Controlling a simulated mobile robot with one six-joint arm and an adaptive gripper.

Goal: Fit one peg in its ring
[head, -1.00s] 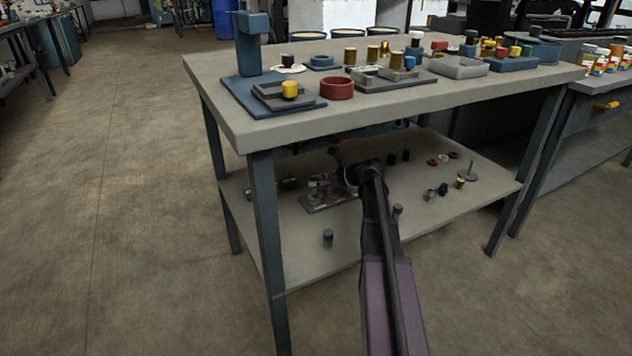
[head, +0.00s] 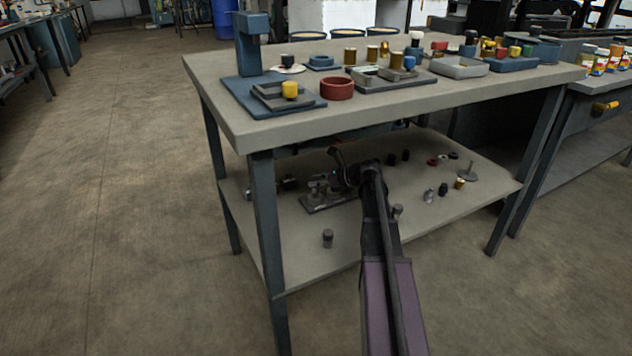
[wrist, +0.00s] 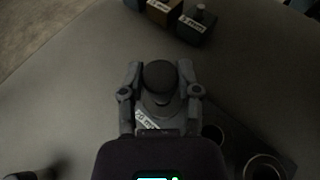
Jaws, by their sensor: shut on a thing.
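In the wrist view my gripper (wrist: 160,92) has its two fingers on either side of a dark round-topped peg (wrist: 160,74) and is shut on it. A paler grey part and a label with hard-to-read print lie just below the peg's top. Two round ring-like openings show at the lower right: a larger ring (wrist: 264,168) and a smaller ring (wrist: 213,132), on a dark plate. In the head view my gripper (head: 340,172) is over the lower shelf beside a dark fixture plate (head: 325,202). My arm partly hides it, and the peg's lower end is hidden.
The lower shelf (head: 300,243) lies under a tabletop (head: 265,132) crowded with parts. Labelled blocks (wrist: 163,10) lie at the wrist view's top.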

